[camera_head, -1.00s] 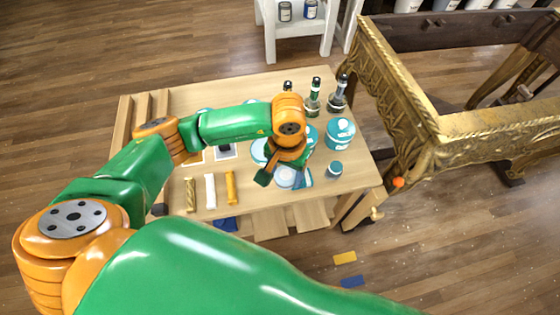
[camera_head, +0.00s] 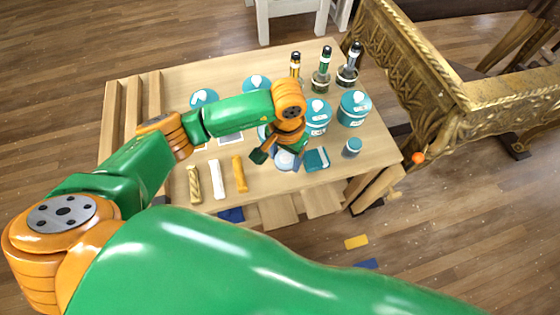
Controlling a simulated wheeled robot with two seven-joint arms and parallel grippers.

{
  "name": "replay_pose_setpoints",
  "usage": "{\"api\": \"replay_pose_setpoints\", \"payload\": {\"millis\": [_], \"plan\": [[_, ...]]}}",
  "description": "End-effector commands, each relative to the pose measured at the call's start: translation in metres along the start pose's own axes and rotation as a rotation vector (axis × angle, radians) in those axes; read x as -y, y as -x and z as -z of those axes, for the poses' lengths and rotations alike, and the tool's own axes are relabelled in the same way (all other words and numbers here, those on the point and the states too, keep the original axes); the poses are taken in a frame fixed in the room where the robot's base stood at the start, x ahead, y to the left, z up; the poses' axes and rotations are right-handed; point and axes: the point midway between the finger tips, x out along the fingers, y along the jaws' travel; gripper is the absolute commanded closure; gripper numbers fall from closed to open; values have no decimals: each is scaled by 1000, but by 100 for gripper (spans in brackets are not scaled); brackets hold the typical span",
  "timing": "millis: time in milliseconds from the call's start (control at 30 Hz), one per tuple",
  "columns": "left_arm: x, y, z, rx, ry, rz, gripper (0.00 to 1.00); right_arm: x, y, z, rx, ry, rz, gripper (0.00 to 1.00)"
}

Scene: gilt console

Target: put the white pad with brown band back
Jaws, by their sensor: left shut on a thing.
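My left gripper (camera_head: 278,150) is over the front middle of the wooden work table (camera_head: 180,80), pointing down and shut. A pale, whitish thing (camera_head: 287,161) shows at its fingertips; I take it for the white pad, mostly hidden by the gripper. Its brown band cannot be made out, nor whether it touches the table. A teal block (camera_head: 316,159) lies just right of the fingers. My right gripper is not in view.
Teal jars (camera_head: 354,108) and dark bottles (camera_head: 348,72) stand at the right and back. A small teal jar (camera_head: 352,147) is near the right edge. Gold, white (camera_head: 216,178) and orange sticks lie at front left. The gilt console (camera_head: 430,110) is close on the right.

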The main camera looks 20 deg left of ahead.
Motion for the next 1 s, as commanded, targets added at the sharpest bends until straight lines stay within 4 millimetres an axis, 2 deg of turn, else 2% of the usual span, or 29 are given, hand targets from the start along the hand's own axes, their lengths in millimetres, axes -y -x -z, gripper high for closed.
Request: {"api": "replay_pose_setpoints", "payload": {"millis": [133,300,633,667,733,767,1000], "plan": [[12,-18,-10,4,2,0,88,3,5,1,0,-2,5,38],[11,-46,-8,2,1,-1,88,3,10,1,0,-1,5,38],[11,-51,-7,-2,-1,0,88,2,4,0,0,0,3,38],[11,-50,-7,-2,0,-1,27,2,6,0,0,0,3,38],[11,-49,-7,-2,0,-1,9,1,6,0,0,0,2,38],[11,-49,-7,-2,0,-1,5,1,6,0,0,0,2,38],[11,-49,-7,-2,0,-1,5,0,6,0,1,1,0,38]]}}
